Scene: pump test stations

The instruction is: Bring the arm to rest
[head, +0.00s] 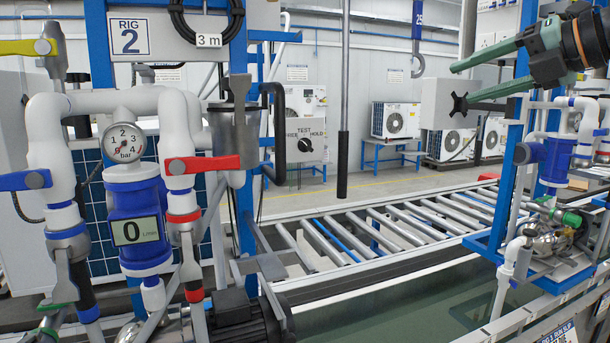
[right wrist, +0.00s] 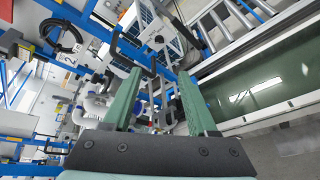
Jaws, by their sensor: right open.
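My right gripper (head: 461,87) is in the upper right of the head view, its two green fingers pointing left. The fingers are spread apart with nothing between them. In the right wrist view both fingers (right wrist: 160,72) reach forward, open and empty, over a background of pipes and blue frames. In the head view the lower finger overlaps a black cross-shaped part (head: 459,104); I cannot tell whether they touch. The dark wrist (head: 585,42) runs out of the right edge. My left gripper is not in view.
Rig 2 stands at left with white pipes, a pressure gauge (head: 124,142), a blue flow meter (head: 139,230) and a red-handled valve (head: 203,164). A roller conveyor (head: 390,222) crosses the middle. Another pump rig (head: 545,245) stands at right, below my right arm.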

